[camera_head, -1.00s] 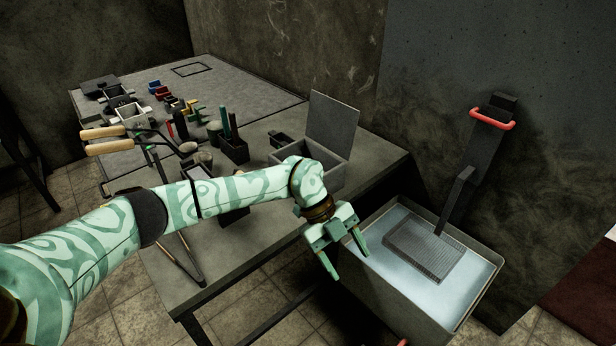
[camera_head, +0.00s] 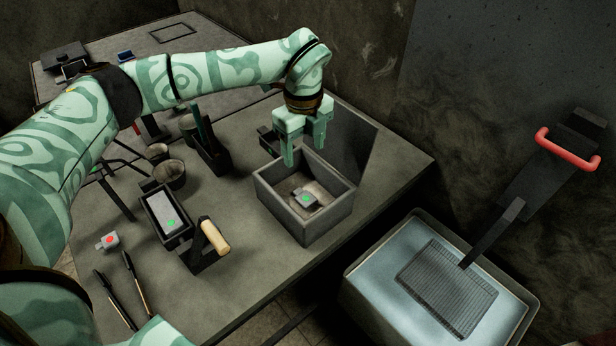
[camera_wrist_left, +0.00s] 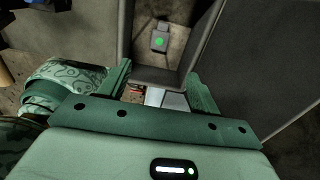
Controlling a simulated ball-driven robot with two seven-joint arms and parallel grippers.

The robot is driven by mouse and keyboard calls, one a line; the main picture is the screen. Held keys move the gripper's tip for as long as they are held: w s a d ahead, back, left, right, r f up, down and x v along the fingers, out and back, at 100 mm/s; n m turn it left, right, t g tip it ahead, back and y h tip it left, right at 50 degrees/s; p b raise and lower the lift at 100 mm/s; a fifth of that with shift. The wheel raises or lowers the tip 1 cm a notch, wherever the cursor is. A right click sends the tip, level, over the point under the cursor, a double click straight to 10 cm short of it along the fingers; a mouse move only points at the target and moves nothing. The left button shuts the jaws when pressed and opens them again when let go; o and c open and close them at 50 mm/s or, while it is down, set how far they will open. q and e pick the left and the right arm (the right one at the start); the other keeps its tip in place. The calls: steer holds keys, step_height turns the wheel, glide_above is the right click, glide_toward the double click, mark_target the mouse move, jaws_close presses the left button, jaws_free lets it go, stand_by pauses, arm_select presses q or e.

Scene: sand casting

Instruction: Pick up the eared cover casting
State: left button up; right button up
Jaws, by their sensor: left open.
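A small grey casting with a green dot (camera_head: 305,198), which looks like the eared cover casting, lies in an open grey box (camera_head: 309,227) on the table. It also shows in the left wrist view (camera_wrist_left: 160,41), at the top centre, beyond the fingers. My left gripper (camera_head: 305,154) is open and empty above the back of the box, apart from the casting. In the left wrist view its fingers (camera_wrist_left: 160,90) stand wide apart, with a box wall between them. My right gripper is not in view.
The box's raised lid (camera_head: 346,140) stands behind it. A narrow tray with a green dot (camera_head: 166,214), a wooden-handled tool (camera_head: 215,236), and a red-dotted piece (camera_head: 108,240) are to the left. A water tank (camera_head: 350,290) with a mesh basket (camera_head: 447,286) is at right.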

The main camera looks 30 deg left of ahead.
arm_select(q)
step_height(320, 180, down, 4)
steer(key=b, duration=0.5)
glide_above(305, 198)
step_height(305, 198, down, 6)
steer(key=shift+w+a+f, duration=0.1)
steer(key=shift+f, duration=0.6)
step_height(305, 198, down, 4)
steer(key=b, duration=0.3)
steer(key=shift+r, duration=0.2)
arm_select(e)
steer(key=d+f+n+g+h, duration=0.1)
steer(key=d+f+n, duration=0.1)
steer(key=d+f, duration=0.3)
arm_select(q)
steer(key=shift+f, duration=0.4)
steer(key=c, duration=1.1)
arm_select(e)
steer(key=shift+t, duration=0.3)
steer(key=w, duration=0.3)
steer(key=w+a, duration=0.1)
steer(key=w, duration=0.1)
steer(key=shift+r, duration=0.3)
arm_select(q)
steer(key=shift+r, duration=0.1)
